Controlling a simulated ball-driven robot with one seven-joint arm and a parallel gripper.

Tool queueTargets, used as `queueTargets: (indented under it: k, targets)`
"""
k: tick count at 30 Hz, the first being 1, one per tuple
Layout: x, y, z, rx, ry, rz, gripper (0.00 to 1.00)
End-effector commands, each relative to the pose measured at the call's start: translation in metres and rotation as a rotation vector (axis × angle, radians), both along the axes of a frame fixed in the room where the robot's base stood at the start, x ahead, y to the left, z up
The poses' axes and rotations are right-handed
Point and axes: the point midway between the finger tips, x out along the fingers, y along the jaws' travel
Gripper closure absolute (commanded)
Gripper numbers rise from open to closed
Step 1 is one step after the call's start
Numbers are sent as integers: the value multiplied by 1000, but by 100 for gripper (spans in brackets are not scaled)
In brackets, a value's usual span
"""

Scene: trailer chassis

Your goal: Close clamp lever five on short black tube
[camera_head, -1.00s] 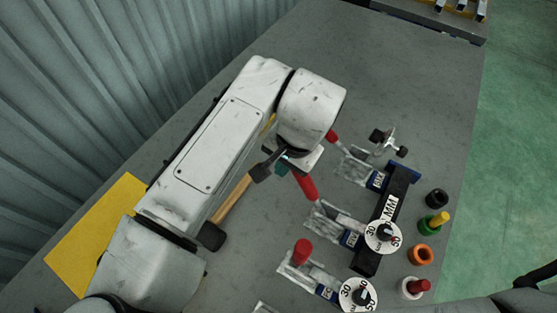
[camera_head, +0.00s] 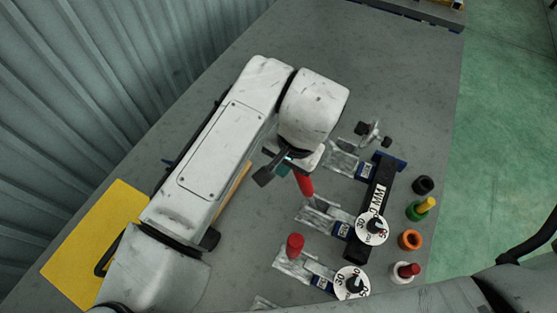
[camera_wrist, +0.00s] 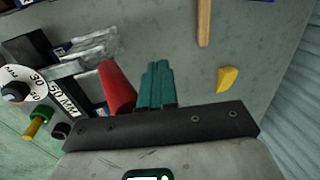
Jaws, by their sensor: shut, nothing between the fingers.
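The short black tube (camera_head: 367,208), marked MM, lies along a row of metal toggle clamps at right; it also shows in the wrist view (camera_wrist: 65,95). The middle clamp (camera_head: 325,214) has a red lever handle (camera_head: 304,185) pointing up-left. The far clamp (camera_head: 343,158) is beside the tube's far end; its red handle is hidden behind my wrist. My gripper (camera_head: 284,166) has teal fingers, shut and empty, above the bench near these clamps. In the wrist view, my gripper (camera_wrist: 157,84) appears just beside a red handle (camera_wrist: 117,88); contact cannot be told. I cannot tell which lever is number five.
A nearer clamp (camera_head: 293,260) has an upright red handle (camera_head: 295,243). Round dials (camera_head: 372,229) and coloured rings (camera_head: 410,240) stand on the right. A wooden-handled hammer (camera_head: 233,190) and a yellow sheet (camera_head: 95,238) lie left.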

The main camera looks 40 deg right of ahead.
Motion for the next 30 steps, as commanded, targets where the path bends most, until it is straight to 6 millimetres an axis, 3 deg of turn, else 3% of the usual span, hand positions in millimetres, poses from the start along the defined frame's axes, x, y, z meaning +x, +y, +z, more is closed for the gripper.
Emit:
queueTargets:
  k: [10, 30]
  targets:
    - [-17, -6, 6, -2, 0, -1, 100]
    - [-30, -10, 7, -2, 3, -4, 100]
